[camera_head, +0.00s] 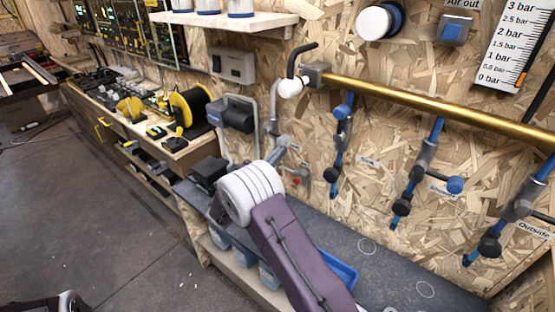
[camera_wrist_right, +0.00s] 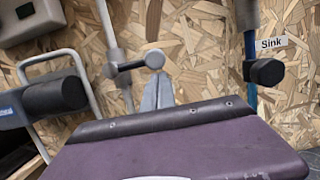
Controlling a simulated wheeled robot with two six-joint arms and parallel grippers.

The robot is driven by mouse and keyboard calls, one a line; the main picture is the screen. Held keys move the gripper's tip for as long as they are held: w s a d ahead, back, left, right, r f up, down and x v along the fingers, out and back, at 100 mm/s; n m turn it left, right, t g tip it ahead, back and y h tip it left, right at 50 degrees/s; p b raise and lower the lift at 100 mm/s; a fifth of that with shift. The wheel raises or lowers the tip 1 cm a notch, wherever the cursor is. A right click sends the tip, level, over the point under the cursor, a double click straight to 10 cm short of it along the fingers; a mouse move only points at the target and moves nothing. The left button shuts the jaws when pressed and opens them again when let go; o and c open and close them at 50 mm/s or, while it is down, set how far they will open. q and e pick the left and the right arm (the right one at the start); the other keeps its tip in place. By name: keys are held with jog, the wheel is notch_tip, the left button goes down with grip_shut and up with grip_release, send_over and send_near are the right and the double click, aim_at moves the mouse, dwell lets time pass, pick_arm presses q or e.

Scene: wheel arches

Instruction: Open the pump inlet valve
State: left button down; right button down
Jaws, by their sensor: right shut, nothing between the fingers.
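A grey pipe (camera_wrist_right: 112,50) runs down the wooden wall and carries a small valve (camera_wrist_right: 128,67) with a dark grip and a round grey end. No label for it is readable. My right gripper (camera_wrist_right: 157,84) is shut and empty, with its fingertips just below the round end in the wrist view. I cannot tell whether they touch it. In the head view my right gripper (camera_head: 283,148) is partly hidden behind my white wrist and stands near the foot of the grey pipe (camera_head: 273,112). My left gripper is not seen.
A dark pump (camera_head: 238,116) hangs left of the pipe. A brass pipe (camera_head: 430,103) crosses the wall at right, with several blue drop pipes. The Sink knob (camera_wrist_right: 267,72) is right of my gripper. A grey worktop (camera_head: 365,250) lies below, with a blue tray (camera_head: 340,268).

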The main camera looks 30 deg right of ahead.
dwell(0.3)
jog(key=r+n+p, duration=0.2)
jog(key=n+p, duration=0.1)
jog(key=p, duration=0.1)
jog(key=r+n+t+y+p, duration=0.1)
jog(key=r+n+p, duration=0.1)
jog(key=p, duration=0.3)
jog(key=r+n+t+p, duration=0.1)
jog(key=r+n+p, duration=0.1)
jog(key=n+p, duration=0.2)
jog(key=shift+s+d+y+p, duration=0.15)
jog(key=shift+s+y+p, duration=0.2)
jog(key=shift+p, duration=0.25)
notch_tip(320, 180, up, 5)
jog(key=n+y+p, duration=0.3)
jog(key=n+p, duration=0.8)
send_over(281, 137)
jog(key=w+a, duration=0.2)
jog(key=a, duration=0.1)
jog(key=shift+w+d+t+p, duration=0.1)
jog(key=shift+w+t+p, duration=0.2)
jog(key=shift+w+t, duration=0.15)
jog(key=shift+g, duration=0.25)
